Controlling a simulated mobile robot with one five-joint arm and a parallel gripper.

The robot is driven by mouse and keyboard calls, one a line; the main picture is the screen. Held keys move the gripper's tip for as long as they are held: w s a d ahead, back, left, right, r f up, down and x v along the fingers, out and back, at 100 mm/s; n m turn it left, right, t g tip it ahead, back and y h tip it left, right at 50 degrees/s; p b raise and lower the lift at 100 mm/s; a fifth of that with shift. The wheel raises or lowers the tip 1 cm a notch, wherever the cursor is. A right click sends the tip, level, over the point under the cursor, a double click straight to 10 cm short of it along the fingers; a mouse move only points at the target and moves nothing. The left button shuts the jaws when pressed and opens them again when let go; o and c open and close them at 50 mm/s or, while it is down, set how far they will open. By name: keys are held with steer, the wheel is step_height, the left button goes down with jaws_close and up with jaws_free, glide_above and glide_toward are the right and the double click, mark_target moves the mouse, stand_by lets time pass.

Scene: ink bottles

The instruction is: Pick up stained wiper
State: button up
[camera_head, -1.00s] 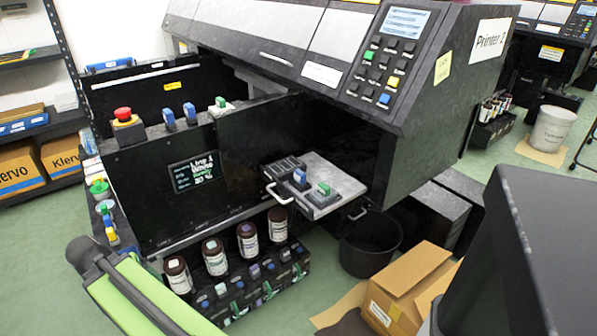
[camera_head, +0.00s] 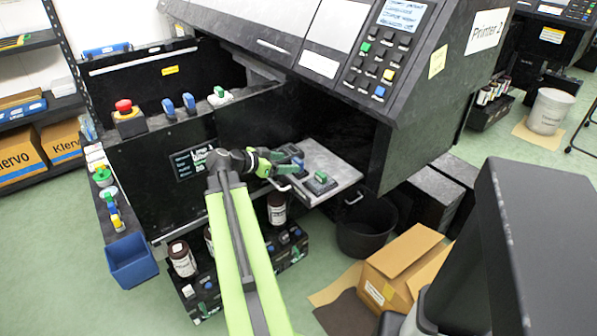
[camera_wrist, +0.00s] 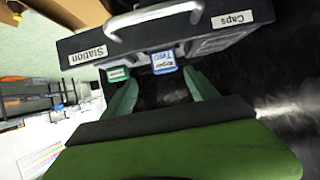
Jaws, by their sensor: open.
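The pulled-out tray (camera_head: 338,165) at the front of the printer carries a blue-topped piece (camera_head: 298,165) and a green-topped piece (camera_head: 320,177). My gripper (camera_head: 288,157) is at the tray's left side, close by the blue-topped piece and partly covering it. In the wrist view my gripper (camera_wrist: 161,92) is open, with nothing between its green fingers. A blue-labelled block (camera_wrist: 163,62) lies ahead between the fingertips, and a green-labelled block (camera_wrist: 117,73) is beyond the left finger. I cannot tell from the labels or surfaces which piece is stained.
The tray's front shows a metal handle (camera_wrist: 150,17) and "Station" and "Caps" labels. The printer body (camera_head: 430,120) overhangs the tray. Brown bottles (camera_head: 182,258) stand below my arm. A black bucket (camera_head: 368,225) and a cardboard box (camera_head: 405,265) stand on the floor at right.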

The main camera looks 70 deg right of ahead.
mark_target(296, 162)
steer(key=b+x, duration=0.1)
steer(key=x, duration=0.2)
steer(key=shift+d+f, duration=0.25)
steer(key=shift+f, duration=0.05)
steer(key=shift+s+d, duration=0.35)
steer(key=shift+d, duration=0.05)
steer(key=b+x, duration=0.1)
steer(key=x, duration=0.1)
steer(key=b+x, duration=0.1)
steer(key=x, duration=0.2)
steer(key=shift+w+d, duration=0.2)
steer(key=shift+d, duration=0.15)
steer(key=shift+r, duration=0.15)
steer(key=shift+a, duration=0.1)
steer(key=c, duration=1.4)
